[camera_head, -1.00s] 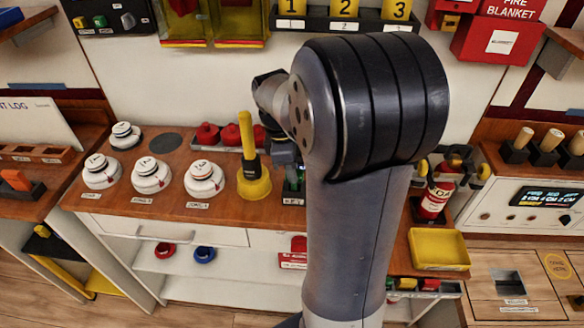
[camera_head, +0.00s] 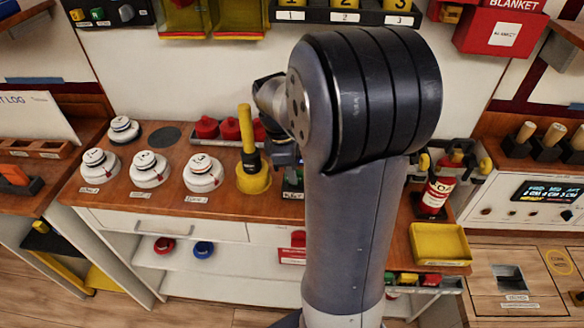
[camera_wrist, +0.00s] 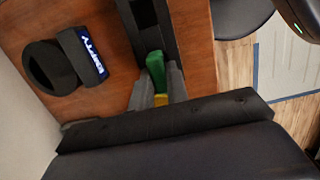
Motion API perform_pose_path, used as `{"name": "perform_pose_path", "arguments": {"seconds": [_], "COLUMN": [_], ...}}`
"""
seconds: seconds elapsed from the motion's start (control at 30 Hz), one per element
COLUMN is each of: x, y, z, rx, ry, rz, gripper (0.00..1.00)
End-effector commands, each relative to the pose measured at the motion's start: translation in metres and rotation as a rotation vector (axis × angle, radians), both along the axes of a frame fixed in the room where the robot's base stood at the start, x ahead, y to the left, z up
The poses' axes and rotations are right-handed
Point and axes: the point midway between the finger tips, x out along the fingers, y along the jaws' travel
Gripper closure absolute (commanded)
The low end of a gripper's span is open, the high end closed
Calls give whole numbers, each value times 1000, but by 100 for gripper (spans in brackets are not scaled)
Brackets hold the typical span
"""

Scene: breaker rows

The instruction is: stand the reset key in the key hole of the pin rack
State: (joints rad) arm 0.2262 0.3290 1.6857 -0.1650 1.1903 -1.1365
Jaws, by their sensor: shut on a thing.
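In the wrist view my gripper (camera_wrist: 157,90) is shut on a small green and yellow piece (camera_wrist: 156,68), apparently the reset key. Its green part sticks out between the fingertips, and its yellow part shows between the fingers. A long dark bar (camera_wrist: 148,22), perhaps the pin rack, lies just beyond the fingertips; I cannot make out the key hole or whether the key touches the bar. In the head view my gripper (camera_head: 287,155) is low over the wooden counter, right of the yellow plunger-shaped tool. A dark labelled block (camera_head: 292,188) is partly hidden by my arm.
The yellow tool (camera_head: 252,170) stands close left of my gripper. White round detectors (camera_head: 203,172) and red domed parts (camera_head: 230,129) stand on the counter (camera_head: 125,180). In the wrist view a black ring holder (camera_wrist: 48,68) labelled "EMPTY" sits left. A yellow tray (camera_head: 440,243) is right.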

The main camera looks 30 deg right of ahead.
Motion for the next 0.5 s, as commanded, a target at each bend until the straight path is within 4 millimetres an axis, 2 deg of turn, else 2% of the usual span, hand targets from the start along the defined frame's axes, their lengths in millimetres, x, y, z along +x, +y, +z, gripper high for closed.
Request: {"name": "perform_pose_path", "arguments": {"seconds": [0.13,0.17,0.43,0.5], "x": [0,0,0,0], "y": [0,0,0,0], "z": [-5,-4,-4,-4], "rx": [1,0,0,0], "ry": [1,0,0,0], "rz": [0,0,0,0], "gripper": [100,83,61,59]}}
